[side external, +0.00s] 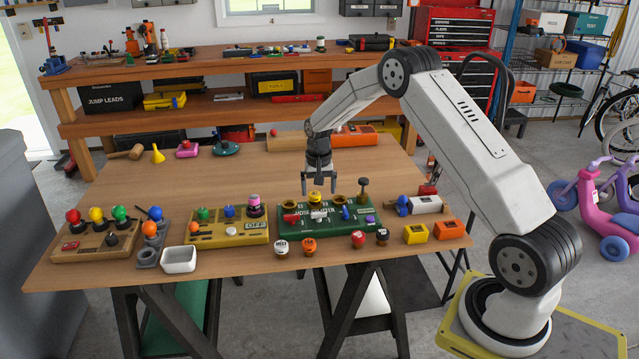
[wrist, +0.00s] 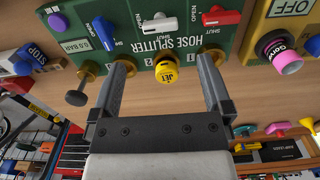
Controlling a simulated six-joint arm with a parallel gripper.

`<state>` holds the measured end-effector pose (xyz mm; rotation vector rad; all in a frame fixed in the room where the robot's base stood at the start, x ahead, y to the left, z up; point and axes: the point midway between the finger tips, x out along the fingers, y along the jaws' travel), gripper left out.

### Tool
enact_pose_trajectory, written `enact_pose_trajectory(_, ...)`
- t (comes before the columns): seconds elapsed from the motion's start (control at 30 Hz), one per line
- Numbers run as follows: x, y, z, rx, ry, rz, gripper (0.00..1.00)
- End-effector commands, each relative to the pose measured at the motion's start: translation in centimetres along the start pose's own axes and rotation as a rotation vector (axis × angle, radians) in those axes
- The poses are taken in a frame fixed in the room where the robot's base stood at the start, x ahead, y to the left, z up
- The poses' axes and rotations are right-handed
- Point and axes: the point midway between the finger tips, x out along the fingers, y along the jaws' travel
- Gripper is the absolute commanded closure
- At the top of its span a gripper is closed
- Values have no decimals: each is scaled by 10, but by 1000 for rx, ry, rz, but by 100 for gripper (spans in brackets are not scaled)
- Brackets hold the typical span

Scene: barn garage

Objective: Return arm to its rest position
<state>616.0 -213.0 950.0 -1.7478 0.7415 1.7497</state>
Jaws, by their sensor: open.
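My gripper (side external: 319,183) is open and points down above the green hose splitter board (side external: 352,230), apart from it as far as the side view shows. In the wrist view my gripper (wrist: 165,85) has both fingers spread, with nothing held between them. The splitter carries red, white and blue valve handles and brass fittings. My arm reaches over the table from the right, bent at the elbow.
On the wooden table (side external: 250,170), a yellow board (side external: 236,234) and a brown board (side external: 92,240) with coloured knobs stand to the left. A white tray (side external: 178,262) sits in front. Loose caps and orange and yellow blocks lie near the front edge. The table's back middle is mostly clear.

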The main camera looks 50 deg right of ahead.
Motion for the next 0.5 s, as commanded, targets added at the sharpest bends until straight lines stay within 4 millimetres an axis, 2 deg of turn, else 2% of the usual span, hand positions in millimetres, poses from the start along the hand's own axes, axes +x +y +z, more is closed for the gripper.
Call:
enact_pose_trajectory(0.33, -1, -1, 2, -4, 1, 0, 0)
enact_pose_trajectory(0.5, -8, -6, 12, -36, 10, -4, 0)
